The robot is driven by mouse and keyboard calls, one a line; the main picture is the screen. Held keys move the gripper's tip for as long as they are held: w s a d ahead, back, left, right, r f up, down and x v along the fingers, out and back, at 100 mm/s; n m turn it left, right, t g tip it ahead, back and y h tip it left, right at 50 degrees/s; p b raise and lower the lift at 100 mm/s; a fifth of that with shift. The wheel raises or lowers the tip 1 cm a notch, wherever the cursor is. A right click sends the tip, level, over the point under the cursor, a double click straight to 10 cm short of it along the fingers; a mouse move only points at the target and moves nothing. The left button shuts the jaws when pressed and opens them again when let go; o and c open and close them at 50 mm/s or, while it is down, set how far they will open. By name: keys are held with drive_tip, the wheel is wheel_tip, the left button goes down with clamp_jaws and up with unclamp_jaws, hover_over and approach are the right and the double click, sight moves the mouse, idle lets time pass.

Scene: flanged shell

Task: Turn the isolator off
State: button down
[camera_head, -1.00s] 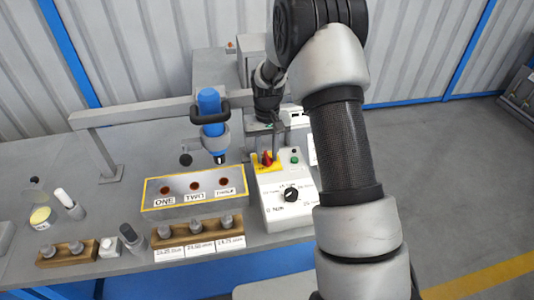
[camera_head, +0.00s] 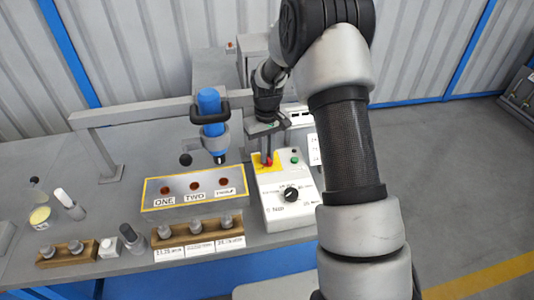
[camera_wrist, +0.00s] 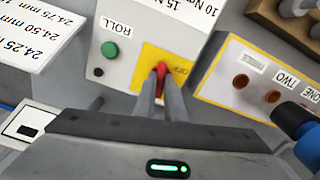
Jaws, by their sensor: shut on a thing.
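The isolator is a red handle (camera_head: 268,160) on a yellow plate (camera_head: 260,168) at the back left of a white control box (camera_head: 278,213). In the wrist view the red handle (camera_wrist: 161,72) stands between my fingertips, in front of the yellow plate (camera_wrist: 180,58). My gripper (camera_head: 266,152) reaches down over it from behind. In the wrist view my gripper (camera_wrist: 159,85) is shut on the handle. The fingers hide part of the handle and of the plate's lettering.
A green button (camera_head: 295,161) and a black dial (camera_head: 291,195) are on the same box. To its left stand a blue tool (camera_head: 209,103) and a yellow-edged block (camera_head: 170,188) with holes marked ONE and TWO. Wooden racks (camera_head: 215,230) line the front edge.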

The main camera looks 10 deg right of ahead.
drive_tip(key=n, duration=0.4)
drive_tip(key=shift+r+n, duration=0.1)
drive_tip(key=shift+n, duration=0.2)
drive_tip(key=n+p, duration=0.1)
drive_tip(key=n, duration=0.2)
drive_tip(key=shift+n, duration=0.3)
drive_tip(key=n, duration=0.3)
drive_tip(key=shift+n+p, duration=0.3)
drive_tip(key=shift+p, duration=0.1)
drive_tip(key=shift+n+p, duration=0.45)
drive_tip(key=shift+n, duration=1.25)
drive_tip(key=c, duration=1.8)
unclamp_jaws()
